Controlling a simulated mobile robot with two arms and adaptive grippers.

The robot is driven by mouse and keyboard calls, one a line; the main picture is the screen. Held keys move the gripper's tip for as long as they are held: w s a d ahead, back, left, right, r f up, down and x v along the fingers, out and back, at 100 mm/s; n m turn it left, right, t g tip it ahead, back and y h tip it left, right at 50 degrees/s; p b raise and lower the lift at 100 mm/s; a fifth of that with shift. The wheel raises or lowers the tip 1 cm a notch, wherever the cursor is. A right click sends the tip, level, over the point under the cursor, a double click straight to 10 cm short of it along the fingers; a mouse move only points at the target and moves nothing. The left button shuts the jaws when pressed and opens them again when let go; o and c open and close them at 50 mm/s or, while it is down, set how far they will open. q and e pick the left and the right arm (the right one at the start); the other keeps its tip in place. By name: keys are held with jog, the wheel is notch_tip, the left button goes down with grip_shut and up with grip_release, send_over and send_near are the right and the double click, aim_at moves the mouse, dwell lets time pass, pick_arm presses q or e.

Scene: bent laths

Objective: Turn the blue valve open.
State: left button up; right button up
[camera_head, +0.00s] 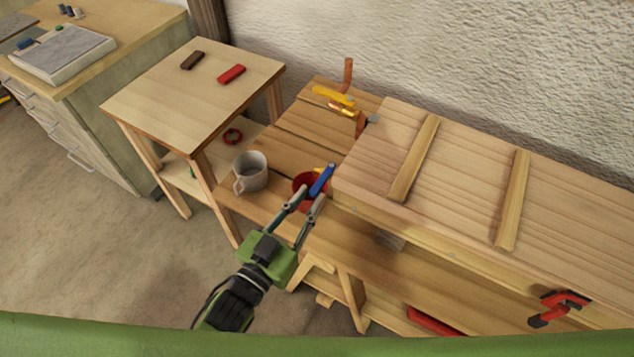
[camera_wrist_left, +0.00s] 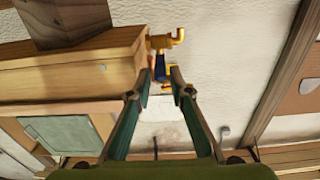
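The blue valve handle (camera_head: 321,180) stands up at a slant over a red round container near the front of the low bench in the head view. A bit of yellow shows beside it. In the left wrist view a blue part (camera_wrist_left: 160,73) shows just beyond and between the fingertips, below a yellow pipe fitting (camera_wrist_left: 168,40). My left gripper (camera_head: 309,203) has its two fingers apart, with the tips close to the blue handle; it also shows in the left wrist view (camera_wrist_left: 160,88). I cannot tell whether they touch it. My right gripper is not in view.
A grey mug (camera_head: 250,172) stands left of my left gripper. The red container (camera_head: 304,184) is partly hidden by the fingers. A raised wooden board with two laths (camera_head: 413,160) lies to the right. A red clamp (camera_head: 560,303) is at its front edge. A small table (camera_head: 180,110) stands left.

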aim_at(316, 186)
pick_arm(q)
jog(key=shift+x, duration=2.05)
grip_shut()
jog(key=shift+a+p, duration=0.1)
jog(key=shift+p, duration=0.2)
